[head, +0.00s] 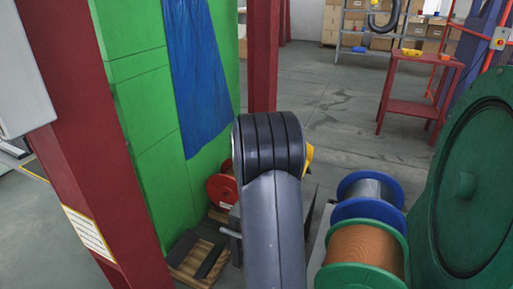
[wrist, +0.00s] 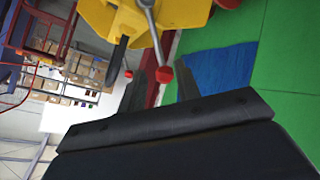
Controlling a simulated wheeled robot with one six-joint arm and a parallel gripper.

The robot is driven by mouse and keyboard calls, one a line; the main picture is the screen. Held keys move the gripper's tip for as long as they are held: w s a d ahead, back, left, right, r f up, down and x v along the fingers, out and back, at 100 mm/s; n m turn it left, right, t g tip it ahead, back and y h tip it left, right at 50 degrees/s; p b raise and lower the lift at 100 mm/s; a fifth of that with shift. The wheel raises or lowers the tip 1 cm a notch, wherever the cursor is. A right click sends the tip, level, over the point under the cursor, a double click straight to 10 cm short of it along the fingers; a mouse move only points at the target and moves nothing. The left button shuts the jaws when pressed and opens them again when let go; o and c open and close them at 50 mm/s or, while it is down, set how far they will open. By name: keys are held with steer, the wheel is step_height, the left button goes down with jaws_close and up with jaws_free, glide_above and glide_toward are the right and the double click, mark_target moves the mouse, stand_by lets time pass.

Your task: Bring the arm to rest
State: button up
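My arm (head: 270,190), dark grey, rises in the middle of the head view, bent at a rounded joint. My gripper is hidden behind it there. In the wrist view my gripper (wrist: 161,80) shows as two dark fingers standing apart. I see nothing held between them. A yellow body (wrist: 165,14) with a grey lever (wrist: 152,28) is at the top of the wrist view. The lever's red knob (wrist: 165,74) appears between the fingers in the picture, with gaps on both sides; whether it is in their depth I cannot tell. A yellow piece (head: 309,153) shows beside my arm.
Right of my arm are a copper-wire spool (head: 364,250), a blue spool (head: 370,188) and a large green disc (head: 470,190). A red spool (head: 220,190) and pallet (head: 190,262) lie left. A red column (head: 85,130) stands left. Floor behind is fairly open before a red table (head: 420,106).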

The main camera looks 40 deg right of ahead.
steer(key=shift+s+a+r, duration=0.1)
stand_by(0.3)
steer(key=p+x, duration=0.1)
steer(key=x, duration=0.9)
steer(key=shift+w+d, duration=0.25)
steer(key=shift+d, duration=0.05)
steer(key=b+v, duration=0.1)
steer(key=v, duration=0.9)
steer(key=shift+m+t, duration=0.5)
steer(key=shift+t, duration=0.2)
steer(key=p+x, duration=0.1)
steer(key=x, duration=0.2)
steer(key=s+p+x, duration=0.1)
steer(key=x, duration=0.2)
steer(key=d+p+x, duration=0.1)
steer(key=p+x, duration=0.1)
steer(key=x, duration=0.1)
steer(key=shift+d+f, duration=0.1)
steer(key=shift+f, duration=0.35)
